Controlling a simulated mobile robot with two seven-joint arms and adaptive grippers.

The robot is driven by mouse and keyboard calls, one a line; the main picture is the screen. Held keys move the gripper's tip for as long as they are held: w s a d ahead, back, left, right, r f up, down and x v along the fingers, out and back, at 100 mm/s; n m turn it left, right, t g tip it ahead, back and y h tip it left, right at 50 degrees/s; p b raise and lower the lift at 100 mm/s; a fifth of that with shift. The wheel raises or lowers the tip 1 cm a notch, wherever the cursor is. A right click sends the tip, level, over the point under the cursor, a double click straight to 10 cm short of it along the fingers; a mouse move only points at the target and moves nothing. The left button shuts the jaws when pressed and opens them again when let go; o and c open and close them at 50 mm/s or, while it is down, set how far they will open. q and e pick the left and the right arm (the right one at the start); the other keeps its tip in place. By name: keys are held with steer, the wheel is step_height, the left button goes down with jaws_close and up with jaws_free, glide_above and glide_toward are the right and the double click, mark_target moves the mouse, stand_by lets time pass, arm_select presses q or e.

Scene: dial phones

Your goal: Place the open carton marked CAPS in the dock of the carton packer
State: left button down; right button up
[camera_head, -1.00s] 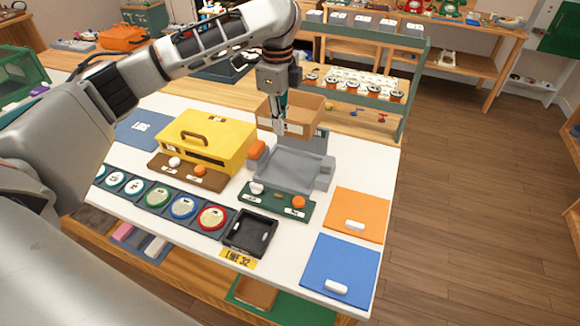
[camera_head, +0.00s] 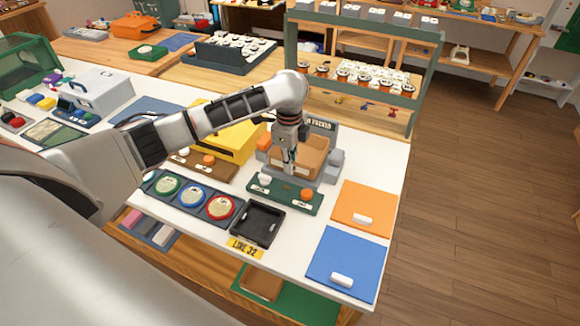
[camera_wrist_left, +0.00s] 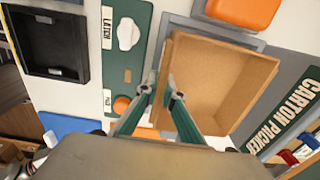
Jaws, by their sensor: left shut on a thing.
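The open brown carton (camera_head: 311,158) is at the grey carton packer (camera_head: 335,162), over or in its dock; I cannot tell whether it rests on the dock floor. My left gripper (camera_head: 290,170) is shut on the carton's near wall. In the left wrist view the fingertips (camera_wrist_left: 161,88) pinch that wall, and the carton (camera_wrist_left: 215,85) looks empty and slightly turned against the grey dock edge (camera_wrist_left: 200,22). The sign CARTON PACKER (camera_wrist_left: 287,115) shows beside it. The CAPS marking is not readable. My right gripper is not in view.
A green panel (camera_head: 284,196) with a white and an orange control lies in front of the packer. A yellow case (camera_head: 225,142) stands left, a black tray (camera_head: 257,223) nearer. Orange (camera_head: 372,203) and blue (camera_head: 346,263) mats lie right. A rack (camera_head: 409,110) stands behind.

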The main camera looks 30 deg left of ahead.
arm_select(q)
steer(key=shift+f, duration=0.55)
steer(key=shift+f, duration=0.15)
steer(key=c, duration=2.2)
jaws_free()
step_height(320, 180, up, 12)
steer(key=shift+s+f, duration=0.1)
steer(key=shift+f, duration=0.15)
steer(key=shift+r, duration=0.45)
